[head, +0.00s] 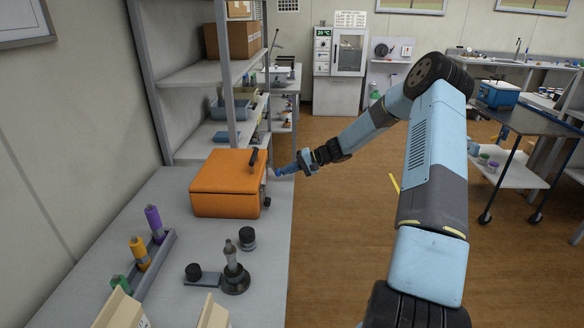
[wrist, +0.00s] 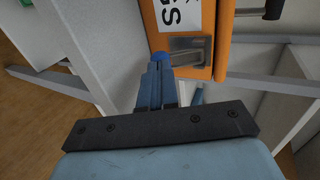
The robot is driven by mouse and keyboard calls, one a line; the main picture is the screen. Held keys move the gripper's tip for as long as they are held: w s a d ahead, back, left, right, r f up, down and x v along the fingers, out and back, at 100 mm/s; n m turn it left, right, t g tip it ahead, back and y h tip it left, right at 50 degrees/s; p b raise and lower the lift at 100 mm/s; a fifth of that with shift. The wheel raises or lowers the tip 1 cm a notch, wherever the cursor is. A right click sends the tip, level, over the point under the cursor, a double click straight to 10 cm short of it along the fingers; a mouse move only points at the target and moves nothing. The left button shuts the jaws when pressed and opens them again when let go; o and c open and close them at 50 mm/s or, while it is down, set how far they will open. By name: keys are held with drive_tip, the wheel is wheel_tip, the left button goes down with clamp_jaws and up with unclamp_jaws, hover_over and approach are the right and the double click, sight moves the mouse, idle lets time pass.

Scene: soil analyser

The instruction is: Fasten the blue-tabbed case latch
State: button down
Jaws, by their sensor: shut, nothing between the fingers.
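The orange case (head: 228,190) stands on the bench with its lid down. In the wrist view its orange side (wrist: 228,45) shows a white label and a metal latch plate (wrist: 190,50). The latch's blue tab (wrist: 160,58) is at the left edge of that plate, just beyond my fingertips. My gripper (head: 283,170) is at the right side of the case, its fingers pointing at it. In the wrist view the fingers (wrist: 155,80) are together and hold nothing. They look close to or touching the tab; I cannot tell which. They partly hide the latch.
A rack with purple, orange and green-topped tubes (head: 150,250) stands at the front left of the bench. A dark-based stand (head: 235,275) and a small black-lidded jar (head: 248,238) are in front of the case. Shelf posts (head: 228,75) rise behind it. Open floor lies right of the bench.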

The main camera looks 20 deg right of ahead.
drive_tip(key=shift+w+a+f+t+y, duration=0.1)
drive_tip(key=shift+a+f+t+y, duration=0.05)
drive_tip(key=shift+f+y, duration=0.35)
drive_tip(key=shift+a+f+t+y, duration=0.15)
drive_tip(key=shift+f+y, duration=0.15)
drive_tip(key=shift+y, duration=0.3)
drive_tip(key=shift+r, duration=0.15)
drive_tip(key=shift+d, duration=0.15)
drive_tip(key=shift+d+r, duration=0.1)
drive_tip(key=shift+d, duration=0.15)
drive_tip(key=v, duration=1.3)
drive_tip(key=shift+a+r, duration=0.1)
